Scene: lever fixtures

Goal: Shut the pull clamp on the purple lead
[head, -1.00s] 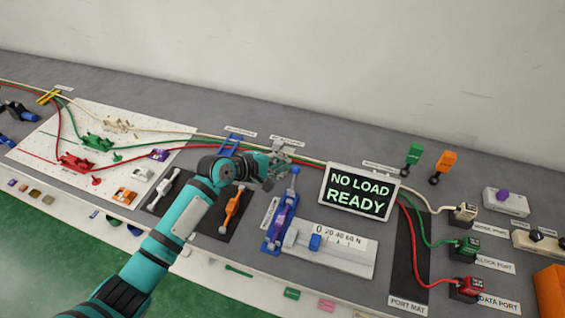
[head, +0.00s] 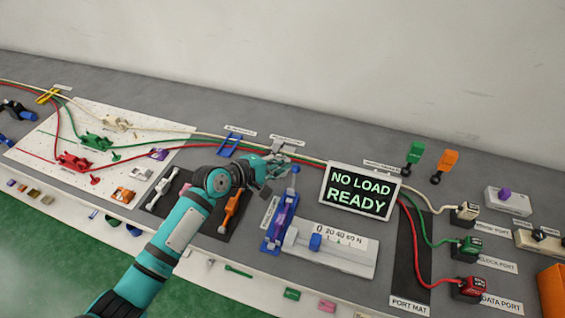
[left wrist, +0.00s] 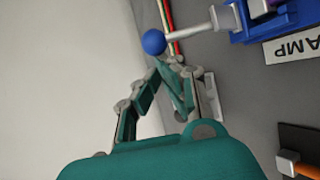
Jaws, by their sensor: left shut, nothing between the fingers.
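The blue pull clamp (head: 280,222) stands on the bench right of centre, with a small purple part along its middle. Its lever, a grey rod with a blue ball knob (head: 295,169), points to the far side. In the left wrist view the ball (left wrist: 154,42) ends a grey rod from the blue clamp body (left wrist: 275,18). My left gripper (head: 282,164) is shut and empty, just left of the ball. In the left wrist view its fingertips (left wrist: 168,62) are close below the ball; I cannot tell whether they touch it. My right gripper is out of view.
A force scale (head: 335,250) lies right of the clamp, and a "NO LOAD READY" display (head: 360,192) stands behind it. An orange-handled clamp (head: 232,212) is left, under my arm. Red, green and white cables run along behind.

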